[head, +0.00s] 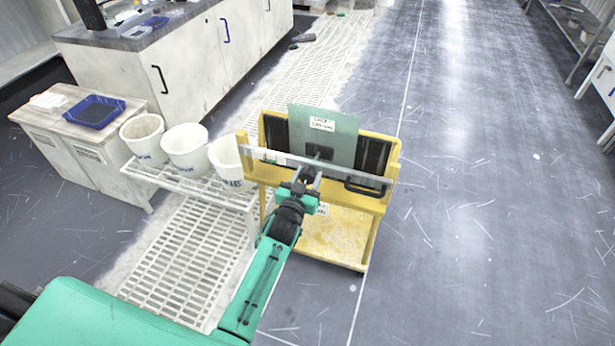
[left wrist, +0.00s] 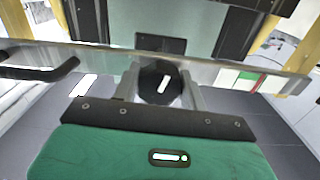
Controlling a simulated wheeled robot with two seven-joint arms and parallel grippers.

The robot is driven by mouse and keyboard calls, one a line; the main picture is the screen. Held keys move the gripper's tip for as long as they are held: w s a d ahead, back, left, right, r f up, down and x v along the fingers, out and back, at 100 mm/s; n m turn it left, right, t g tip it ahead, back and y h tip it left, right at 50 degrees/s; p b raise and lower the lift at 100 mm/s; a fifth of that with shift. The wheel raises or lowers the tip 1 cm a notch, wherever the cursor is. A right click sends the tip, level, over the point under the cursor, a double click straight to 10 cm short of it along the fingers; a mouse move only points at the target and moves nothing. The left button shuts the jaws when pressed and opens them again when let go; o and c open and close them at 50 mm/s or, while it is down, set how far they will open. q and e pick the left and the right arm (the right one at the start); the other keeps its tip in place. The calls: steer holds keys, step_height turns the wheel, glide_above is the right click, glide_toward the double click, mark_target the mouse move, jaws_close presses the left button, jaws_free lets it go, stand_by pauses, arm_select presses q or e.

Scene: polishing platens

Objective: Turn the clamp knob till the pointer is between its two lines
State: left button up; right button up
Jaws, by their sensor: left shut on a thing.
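The clamp knob (left wrist: 160,82) is round and black with a white pointer mark, seen in the middle of the left wrist view. My left gripper (left wrist: 160,90) has one finger on each side of the knob and is shut on it. A green plate (head: 335,138) with a white label stands upright in the cart behind the bar. A small green and red mark (left wrist: 248,80) shows right of the knob. The two lines cannot be made out. My right gripper is not in view.
White buckets (head: 184,147) stand on a white rack (head: 228,192) left of the cart. A cabinet with a blue tray (head: 94,112) is farther left. A black handle (head: 366,188) sits on the cart's front, right of the gripper.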

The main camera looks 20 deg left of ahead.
arm_select(q)
steer(key=shift+r+m, duration=0.1)
steer(key=shift+m, duration=0.4)
steer(key=shift+m+p, duration=0.3)
steer(key=shift+m, duration=0.4)
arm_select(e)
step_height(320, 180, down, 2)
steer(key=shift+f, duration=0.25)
arm_select(q)
steer(key=o, duration=1)
steer(key=shift+c, duration=0.2)
steer(key=shift+s, duration=0.1)
steer(key=s, duration=1.3)
steer(key=shift+s+a, duration=0.3)
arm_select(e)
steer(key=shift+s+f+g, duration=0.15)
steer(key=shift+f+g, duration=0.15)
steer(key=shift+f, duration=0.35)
